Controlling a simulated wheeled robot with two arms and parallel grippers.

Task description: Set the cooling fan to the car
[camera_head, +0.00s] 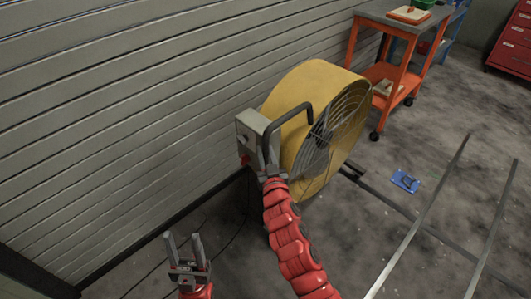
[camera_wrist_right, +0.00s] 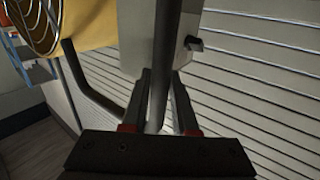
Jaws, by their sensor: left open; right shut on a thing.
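The cooling fan (camera_head: 299,96) is a large yellow drum with a wire grille on its right side, a dark bent handle and a grey control box (camera_head: 252,132). It stands on the floor beside the slatted wall. My right gripper (camera_head: 268,172) is shut on the fan's handle (camera_wrist_right: 158,75), just below the control box. In the right wrist view the bar passes between the fingers (camera_wrist_right: 158,110). My left gripper (camera_head: 186,248) is open and empty, low at the left and apart from the fan. No car shows in either view.
An orange cart (camera_head: 391,60) stands behind the fan at the upper right. A red cabinet (camera_head: 512,42) is at the far right. A blue item (camera_head: 405,181) lies on the floor. Metal rails (camera_head: 420,218) run along the right floor. The slatted wall (camera_head: 110,120) closes the left.

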